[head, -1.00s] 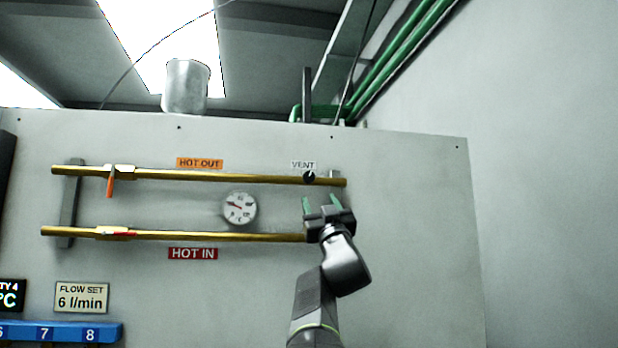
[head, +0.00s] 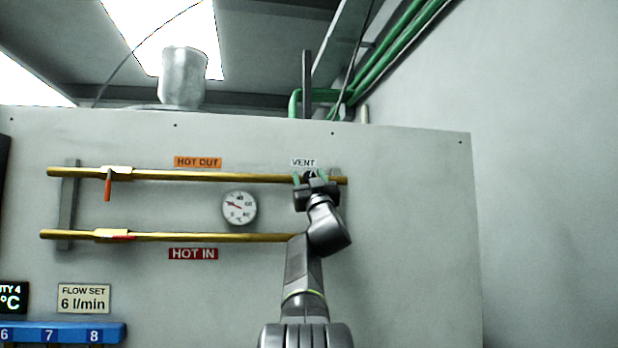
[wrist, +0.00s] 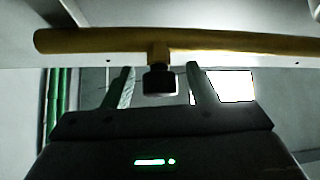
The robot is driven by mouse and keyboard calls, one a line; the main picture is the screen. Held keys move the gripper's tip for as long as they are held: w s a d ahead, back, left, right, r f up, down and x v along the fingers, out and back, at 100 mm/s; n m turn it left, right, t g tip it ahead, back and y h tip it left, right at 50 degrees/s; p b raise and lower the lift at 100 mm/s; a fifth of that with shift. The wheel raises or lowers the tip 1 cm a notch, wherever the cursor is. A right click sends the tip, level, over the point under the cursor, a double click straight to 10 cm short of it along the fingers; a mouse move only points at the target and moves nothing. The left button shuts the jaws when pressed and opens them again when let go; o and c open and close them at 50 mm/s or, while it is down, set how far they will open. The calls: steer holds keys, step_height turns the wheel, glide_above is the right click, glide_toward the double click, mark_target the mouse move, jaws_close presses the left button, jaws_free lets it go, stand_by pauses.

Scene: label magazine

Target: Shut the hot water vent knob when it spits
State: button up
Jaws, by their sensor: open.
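The black vent knob (head: 309,175) sits on the upper brass pipe, just under the VENT label (head: 303,162). In the wrist view the knob (wrist: 159,81) hangs on a short brass stub from the pipe (wrist: 220,42). My gripper (head: 310,177) is open, with its green fingers one on each side of the knob. In the wrist view my gripper (wrist: 160,85) shows a gap between each finger and the knob. I see no water or spray at the vent.
A round gauge (head: 239,208) sits between the pipes. The lower HOT IN pipe (head: 190,237) passes behind my arm. The panel to the right is bare.

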steer(key=c, duration=1)
steer(key=shift+o, duration=0.2)
steer(key=n+y+p, duration=0.1)
steer(key=n+g+y+p, duration=0.1)
steer(key=n+y+p, duration=0.1)
steer(key=shift+d+r, duration=0.15)
steer(key=shift+r, duration=0.2)
steer(key=shift+f+n+g+y, duration=0.15)
steer(key=shift+n+g+y, duration=0.7)
steer(key=shift+n, duration=0.45)
steer(key=shift+f+n+g+y, duration=0.15)
steer(key=shift+n+g+y, duration=0.7)
steer(key=shift+n, duration=0.45)
steer(key=o, duration=1)
steer(key=shift+c, duration=0.2)
steer(key=b+v, duration=0.6)
steer(key=v, duration=0.7)
steer(key=shift+s+f, duration=0.2)
steer(key=shift+f, duration=0.2)
